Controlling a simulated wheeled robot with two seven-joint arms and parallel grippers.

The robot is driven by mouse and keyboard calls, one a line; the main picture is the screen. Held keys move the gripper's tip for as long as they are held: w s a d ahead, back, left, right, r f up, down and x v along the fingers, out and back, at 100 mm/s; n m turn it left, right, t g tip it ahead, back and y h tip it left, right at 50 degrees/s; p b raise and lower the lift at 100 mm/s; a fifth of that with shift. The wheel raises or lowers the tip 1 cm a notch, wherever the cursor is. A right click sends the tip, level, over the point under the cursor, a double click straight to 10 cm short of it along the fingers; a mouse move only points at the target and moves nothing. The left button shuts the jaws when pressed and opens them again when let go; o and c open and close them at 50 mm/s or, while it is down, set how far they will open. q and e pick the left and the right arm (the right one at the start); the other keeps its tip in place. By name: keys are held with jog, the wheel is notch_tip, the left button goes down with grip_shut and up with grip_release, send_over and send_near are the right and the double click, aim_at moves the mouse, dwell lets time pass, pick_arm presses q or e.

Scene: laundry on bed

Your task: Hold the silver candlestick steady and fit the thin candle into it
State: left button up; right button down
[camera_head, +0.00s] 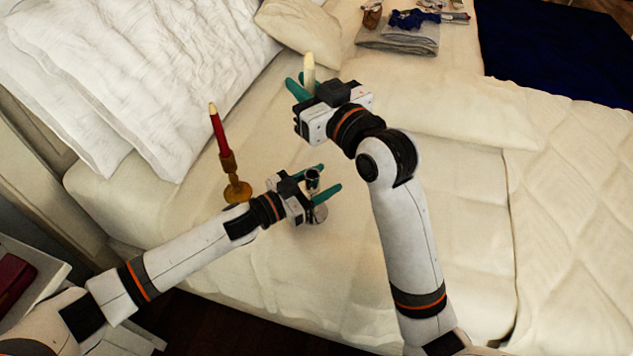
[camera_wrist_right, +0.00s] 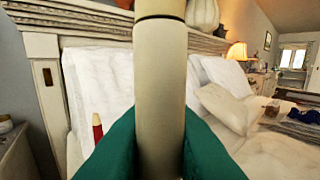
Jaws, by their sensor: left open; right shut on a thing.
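The silver candlestick (camera_head: 312,181) stands on the bed, its dark cup showing between the teal fingers of my left gripper (camera_head: 326,181). That gripper is open around it, and part of the candlestick is hidden by the fingers. My right gripper (camera_head: 300,86) is up and farther back, shut on a thin cream candle (camera_head: 309,72) held upright above the bed. The candle (camera_wrist_right: 161,90) fills the middle of the right wrist view, between the teal fingers (camera_wrist_right: 160,150). The candle is apart from the candlestick, and its lower end is hidden in the head view.
A red candle (camera_head: 219,130) stands in a brass candlestick (camera_head: 237,190) left of my left gripper. White pillows (camera_head: 150,70) lie at the upper left. Folded grey cloth (camera_head: 398,38) with small items lies at the back. The bed right of my right arm is clear.

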pick_arm(q)
jog(key=shift+c, duration=0.5)
jog(key=c, duration=1)
jog(key=shift+c, duration=0.2)
pick_arm(e)
notch_tip(320, 180, down, 12)
jog(key=shift+f, duration=0.2)
jog(key=shift+f, duration=0.15)
jog(key=c, duration=1.4)
grip_release()
jog(key=shift+o, duration=0.2)
